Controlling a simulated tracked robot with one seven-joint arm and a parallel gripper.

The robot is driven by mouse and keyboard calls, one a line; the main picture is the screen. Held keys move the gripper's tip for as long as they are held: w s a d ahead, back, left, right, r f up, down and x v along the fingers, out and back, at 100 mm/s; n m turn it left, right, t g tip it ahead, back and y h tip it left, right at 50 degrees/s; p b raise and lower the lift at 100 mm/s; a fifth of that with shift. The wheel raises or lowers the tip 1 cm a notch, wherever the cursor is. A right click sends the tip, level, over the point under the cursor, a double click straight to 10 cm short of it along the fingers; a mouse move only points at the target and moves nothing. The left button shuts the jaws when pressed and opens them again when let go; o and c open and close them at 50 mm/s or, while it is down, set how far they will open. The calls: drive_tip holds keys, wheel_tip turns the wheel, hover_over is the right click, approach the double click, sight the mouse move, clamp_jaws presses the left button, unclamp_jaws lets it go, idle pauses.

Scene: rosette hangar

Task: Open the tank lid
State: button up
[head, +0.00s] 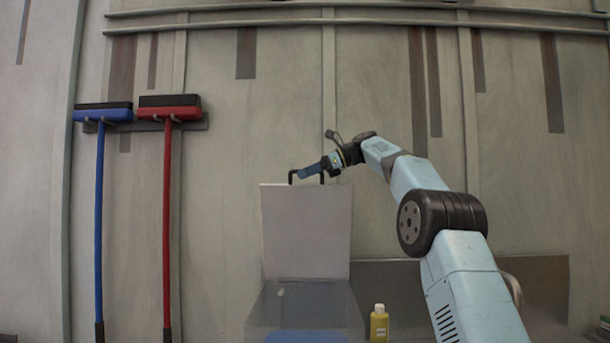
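The tank (305,308) is a grey, see-through box at the bottom centre, with something blue (305,337) low inside it. Its lid (306,232) is a pale flat panel standing up, close to vertical, above the back of the tank, so the top of the tank is uncovered. A black handle (292,176) sits at the lid's top edge.
A yellow bottle (379,325) stands just right of the tank. A blue broom (99,210) and a red broom (168,210) hang on the wall at the left. A grey panel (535,285) stands along the wall at the right. The wall between brooms and lid is clear.

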drive_tip(key=shift+d, duration=0.1)
drive_tip(key=v, duration=0.7)
drive_tip(key=shift+d, duration=0.15)
idle(0.4)
drive_tip(key=shift+r, duration=0.1)
